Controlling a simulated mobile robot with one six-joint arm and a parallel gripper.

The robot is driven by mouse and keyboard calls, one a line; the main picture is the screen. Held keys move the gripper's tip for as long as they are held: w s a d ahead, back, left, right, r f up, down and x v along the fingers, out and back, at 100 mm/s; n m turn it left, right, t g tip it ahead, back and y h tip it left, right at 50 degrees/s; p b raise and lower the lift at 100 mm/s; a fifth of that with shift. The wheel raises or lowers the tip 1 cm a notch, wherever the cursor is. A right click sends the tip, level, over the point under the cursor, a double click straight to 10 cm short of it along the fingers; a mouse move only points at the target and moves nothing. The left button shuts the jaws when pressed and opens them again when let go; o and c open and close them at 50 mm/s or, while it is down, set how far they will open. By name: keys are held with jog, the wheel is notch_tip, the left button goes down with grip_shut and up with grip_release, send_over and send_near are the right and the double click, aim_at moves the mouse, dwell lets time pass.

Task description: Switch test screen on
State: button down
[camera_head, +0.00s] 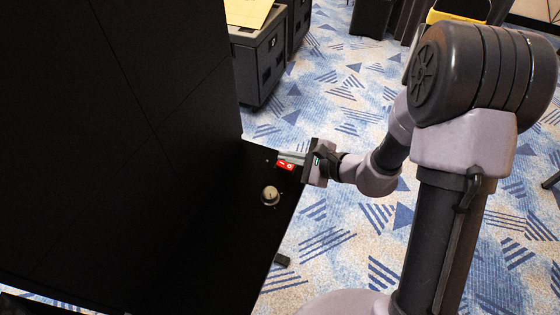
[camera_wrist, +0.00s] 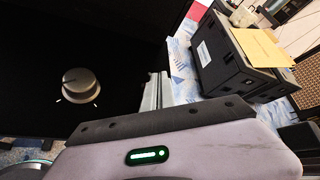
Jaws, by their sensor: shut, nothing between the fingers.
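The screen wall (camera_head: 130,110) is black and dark, filling the left of the head view. A black control panel at its foot carries a red rocker switch (camera_head: 286,165) with white marks and a round grey knob (camera_head: 270,195). My gripper (camera_head: 283,154) is shut and empty, its fingers at the switch, just behind it in the picture. I cannot tell whether they touch it. In the wrist view the fingers (camera_wrist: 154,90) point over the panel edge, with the knob (camera_wrist: 81,85) to their left. The switch does not show there.
Black cases (camera_head: 258,65) stand on the blue patterned carpet (camera_head: 340,75) behind the panel, one with a yellowish sheet (camera_head: 248,12) on top. They also show in the wrist view (camera_wrist: 228,60). Open carpet lies right of the panel.

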aim_at(293, 168)
jog(key=shift+f, duration=0.1)
jog(key=shift+a+f+b, duration=0.15)
jog(key=shift+f+b, duration=0.2)
jog(key=shift+b, duration=0.35)
jog(key=shift+w+a+f+b, duration=0.1)
jog(key=shift+f+b, duration=0.25)
jog(key=shift+b, duration=0.1)
dwell(0.4)
jog(key=shift+r, duration=0.15)
jog(key=shift+d+r+p, duration=0.25)
jog(key=shift+r+p, duration=0.2)
jog(key=shift+r, duration=0.2)
jog(key=shift+s+d+r+p, duration=0.15)
jog(key=shift+d+r+p, duration=0.1)
jog(key=shift+r+p, duration=0.4)
jog(key=shift+s+d+r+p, duration=0.1)
jog(key=shift+d+r+p, duration=0.2)
jog(key=shift+r, duration=0.65)
jog(key=shift+s+d+r+p, duration=0.2)
jog(key=shift+r+p, duration=0.35)
jog(key=shift+r, duration=0.25)
jog(key=shift+w, duration=0.1)
